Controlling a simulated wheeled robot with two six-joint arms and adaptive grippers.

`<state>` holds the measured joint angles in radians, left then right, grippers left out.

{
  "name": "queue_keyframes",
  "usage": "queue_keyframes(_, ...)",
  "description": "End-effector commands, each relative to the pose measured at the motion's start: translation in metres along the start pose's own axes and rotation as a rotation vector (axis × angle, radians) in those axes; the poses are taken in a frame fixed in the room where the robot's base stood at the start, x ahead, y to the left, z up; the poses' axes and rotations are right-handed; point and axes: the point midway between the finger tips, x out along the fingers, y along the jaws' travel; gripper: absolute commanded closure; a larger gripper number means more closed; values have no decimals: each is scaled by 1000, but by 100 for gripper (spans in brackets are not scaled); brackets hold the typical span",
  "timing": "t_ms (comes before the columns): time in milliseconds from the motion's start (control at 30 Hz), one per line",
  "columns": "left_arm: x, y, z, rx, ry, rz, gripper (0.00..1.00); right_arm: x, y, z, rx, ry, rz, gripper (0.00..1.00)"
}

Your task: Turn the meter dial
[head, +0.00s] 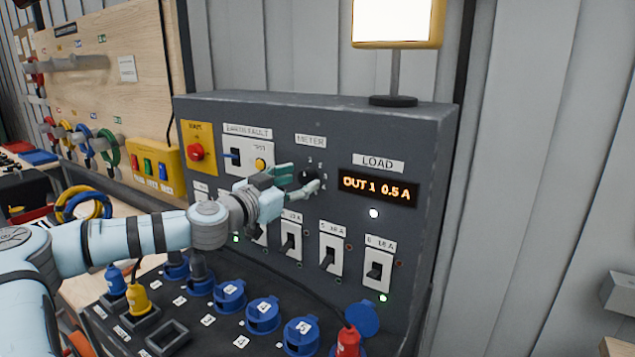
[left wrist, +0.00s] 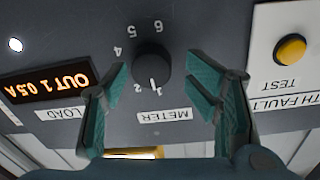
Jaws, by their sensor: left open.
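The meter dial (head: 307,175) is a round black knob on the grey panel (head: 440,130), under the METER label. In the left wrist view, upside down, the dial (left wrist: 152,64) has numbers around it, and its white mark points at or close to 1. My left gripper (head: 299,179) is open at the dial. Its green fingers (left wrist: 160,74) lie on either side of the knob in the left wrist view, with gaps showing. The display (head: 379,188) reads OUT 1 0.5 A. My right gripper is out of view.
A yellow TEST button (left wrist: 290,48) is beside the dial. Below are several switches (head: 329,252) and blue sockets (head: 263,312); a red plug (head: 348,342) trails a black cable. A red knob (head: 196,152) is at the panel's upper left. A lamp (head: 394,70) stands on top.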

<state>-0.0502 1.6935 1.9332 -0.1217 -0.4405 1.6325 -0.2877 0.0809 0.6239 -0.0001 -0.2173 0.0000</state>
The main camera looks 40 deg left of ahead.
Motion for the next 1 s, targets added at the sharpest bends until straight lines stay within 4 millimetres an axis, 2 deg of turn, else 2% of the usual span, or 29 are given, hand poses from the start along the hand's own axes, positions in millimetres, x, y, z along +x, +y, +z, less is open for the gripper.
queue_keyframes(200,8,11,0,27,-7,22,48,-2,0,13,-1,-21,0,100)
queue_keyframes(500,10,14,0,25,-6,27,95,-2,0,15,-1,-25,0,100)
queue_keyframes(533,8,6,0,13,-1,19,95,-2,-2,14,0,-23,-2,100)
queue_keyframes(1000,8,12,1,132,-10,24,95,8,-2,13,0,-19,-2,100)
